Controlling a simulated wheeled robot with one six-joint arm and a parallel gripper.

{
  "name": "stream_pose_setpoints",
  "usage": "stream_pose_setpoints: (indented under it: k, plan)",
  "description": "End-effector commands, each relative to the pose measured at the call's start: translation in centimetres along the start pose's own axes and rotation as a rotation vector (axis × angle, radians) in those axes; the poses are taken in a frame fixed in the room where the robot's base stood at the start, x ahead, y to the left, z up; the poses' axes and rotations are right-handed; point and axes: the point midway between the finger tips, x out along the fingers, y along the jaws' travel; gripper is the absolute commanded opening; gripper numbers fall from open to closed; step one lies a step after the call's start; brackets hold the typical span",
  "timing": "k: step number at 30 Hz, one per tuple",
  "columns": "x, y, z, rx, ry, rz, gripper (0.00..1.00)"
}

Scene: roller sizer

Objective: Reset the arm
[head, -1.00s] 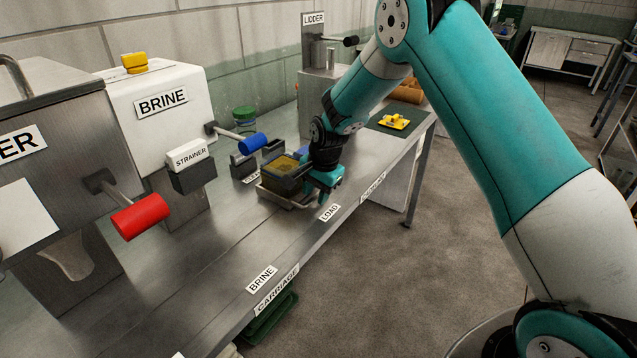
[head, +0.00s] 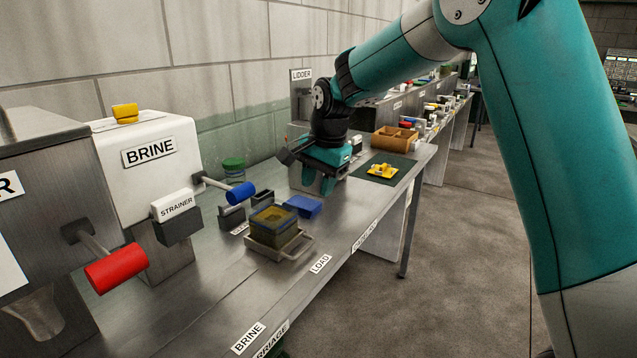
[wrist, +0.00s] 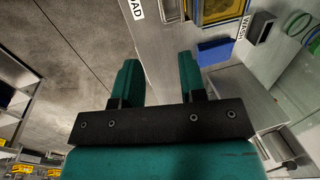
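My gripper (head: 319,184) is teal with a black wrist. It hangs above the steel bench, to the right of and behind the container, touching nothing that I can see. In the wrist view its two fingers (wrist: 158,78) stand wide apart with nothing between them. My arm reaches in from the right of the head view, bent at the elbow.
A square container with yellowish contents (head: 274,219) sits in a metal carriage (head: 272,252) on the bench. A blue block (head: 304,206) lies beside it. Blue (head: 241,193) and red (head: 117,271) handles jut out on the left. A yellow piece (head: 383,170) lies on a dark mat.

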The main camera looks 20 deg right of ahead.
Motion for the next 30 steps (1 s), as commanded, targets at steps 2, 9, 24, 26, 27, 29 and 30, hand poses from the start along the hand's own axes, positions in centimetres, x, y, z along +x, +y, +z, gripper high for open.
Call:
stream_pose_setpoints:
  k: [2, 9, 24, 26, 27, 29, 30]
  plan:
    - [-0.1, 0.0, 0.0, 0.0, 0.0, 0.0, 0.38]
    - [-0.1, 0.0, 0.0, 0.0, 0.0, 0.0, 0.38]
    - [-5.0, 6.3, 12.9, -0.672, -0.107, -0.064, 0.38]
    - [-5.8, 8.9, 16.4, -0.866, -0.137, -0.093, 0.38]
    - [-6.2, 10.7, 18.4, -0.99, -0.156, -0.114, 0.38]
    - [-6.7, 13.4, 21.2, -1.159, -0.181, -0.146, 0.38]
    - [-6.8, 15.0, 22.7, -1.259, -0.196, -0.167, 0.38]
